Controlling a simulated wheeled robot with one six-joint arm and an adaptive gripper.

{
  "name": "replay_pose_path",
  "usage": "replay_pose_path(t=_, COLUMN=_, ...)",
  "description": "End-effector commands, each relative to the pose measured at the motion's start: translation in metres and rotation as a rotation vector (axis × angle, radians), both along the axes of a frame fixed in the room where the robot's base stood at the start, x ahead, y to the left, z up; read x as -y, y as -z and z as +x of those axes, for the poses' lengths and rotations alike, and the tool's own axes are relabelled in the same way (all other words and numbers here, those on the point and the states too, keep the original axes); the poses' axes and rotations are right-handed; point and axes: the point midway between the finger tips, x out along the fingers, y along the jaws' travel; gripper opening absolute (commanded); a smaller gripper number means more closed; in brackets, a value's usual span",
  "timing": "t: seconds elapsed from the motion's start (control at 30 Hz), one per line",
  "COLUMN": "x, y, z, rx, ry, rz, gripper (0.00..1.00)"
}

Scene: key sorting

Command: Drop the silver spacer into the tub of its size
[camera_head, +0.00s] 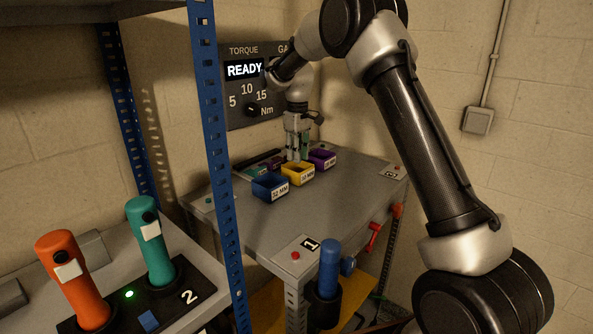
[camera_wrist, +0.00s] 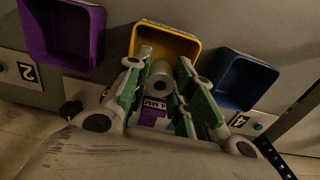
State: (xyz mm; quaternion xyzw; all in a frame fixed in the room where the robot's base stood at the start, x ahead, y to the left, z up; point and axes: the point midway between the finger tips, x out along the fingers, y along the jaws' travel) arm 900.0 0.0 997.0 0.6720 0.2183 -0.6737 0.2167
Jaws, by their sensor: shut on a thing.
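My gripper (camera_head: 297,152) points down over the tubs at the back of the grey table. In the wrist view its green-padded fingers (camera_wrist: 161,86) are shut on the silver spacer (camera_wrist: 161,71), a short cylinder with a hole. The spacer shows in front of the yellow tub (camera_wrist: 140,38), with a purple tub (camera_wrist: 98,35) to its left and a blue tub (camera_wrist: 238,100) to its right. In the head view, the blue tub (camera_head: 263,189) is labelled 32 MM. The yellow tub (camera_head: 290,179) and purple tub (camera_head: 322,154) have labels too small to read surely. The spacer is not discernible there.
A panel (camera_head: 244,100) reading READY hangs on the wall behind. A blue shelf post (camera_head: 214,130) stands left of the table.

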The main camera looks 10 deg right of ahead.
Motion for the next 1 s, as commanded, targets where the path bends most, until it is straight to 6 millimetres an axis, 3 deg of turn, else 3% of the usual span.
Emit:
replay_pose_path(t=0.4, x=0.000, y=0.057, z=0.000, rx=0.000, ry=0.000, rz=0.000, gripper=0.01)
replay_pose_path(t=0.8, x=0.000, y=0.063, z=0.000, rx=0.000, ry=0.000, rz=0.000, gripper=0.01)
replay_pose_path(t=0.83, x=0.000, y=0.063, z=0.000, rx=0.000, ry=0.000, rz=0.000, gripper=0.28)
replay_pose_path(t=0.87, x=0.000, y=0.062, z=0.000, rx=0.001, ry=0.000, rz=0.001, gripper=0.33)
replay_pose_path(t=1.0, x=0.000, y=0.062, z=0.000, rx=0.001, ry=0.000, rz=0.001, gripper=0.33)
